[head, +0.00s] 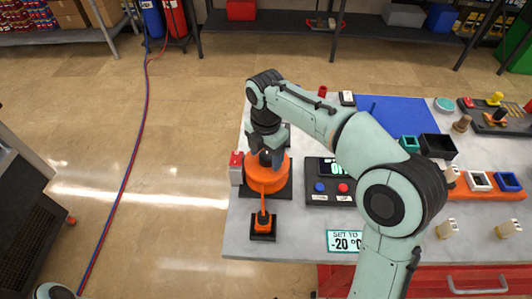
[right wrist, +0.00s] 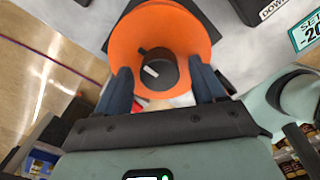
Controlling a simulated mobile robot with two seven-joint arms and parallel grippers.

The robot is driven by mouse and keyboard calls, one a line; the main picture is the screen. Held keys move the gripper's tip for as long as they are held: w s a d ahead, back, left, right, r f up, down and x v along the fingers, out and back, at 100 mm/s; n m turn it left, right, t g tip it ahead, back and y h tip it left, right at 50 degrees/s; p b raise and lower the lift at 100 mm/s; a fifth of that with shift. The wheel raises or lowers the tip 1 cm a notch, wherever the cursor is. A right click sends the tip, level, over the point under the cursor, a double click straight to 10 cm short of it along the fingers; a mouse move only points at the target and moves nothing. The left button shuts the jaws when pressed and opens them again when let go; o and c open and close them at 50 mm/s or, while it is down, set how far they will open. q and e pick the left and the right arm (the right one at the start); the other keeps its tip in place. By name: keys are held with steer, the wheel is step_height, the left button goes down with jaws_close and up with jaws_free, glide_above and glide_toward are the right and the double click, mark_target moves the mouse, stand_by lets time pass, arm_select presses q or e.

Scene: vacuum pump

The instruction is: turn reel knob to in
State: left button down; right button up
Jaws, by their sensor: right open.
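The orange reel (head: 271,183) stands on a dark base at the table's left end. In the right wrist view, the orange reel (right wrist: 133,40) is round with a dark knob (right wrist: 163,78) at its middle. The knob has a short white mark, slanting in this view. My right gripper (head: 268,157) is over the reel, and in the wrist view its fingers (right wrist: 160,72) are open on both sides of the knob. A gap shows between fingers and knob. The "in" label cannot be made out. My left gripper is not in view.
A red and white block (head: 236,168) stands close left of the reel. A small orange part on a black base (head: 263,236) is in front. A control box with blue and red buttons (head: 318,199) is to the right, near a sign (head: 345,241) reading -20 °C.

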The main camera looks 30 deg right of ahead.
steer(key=c, duration=1.1)
steer(key=shift+o, duration=0.2)
steer(key=shift+m, duration=0.3)
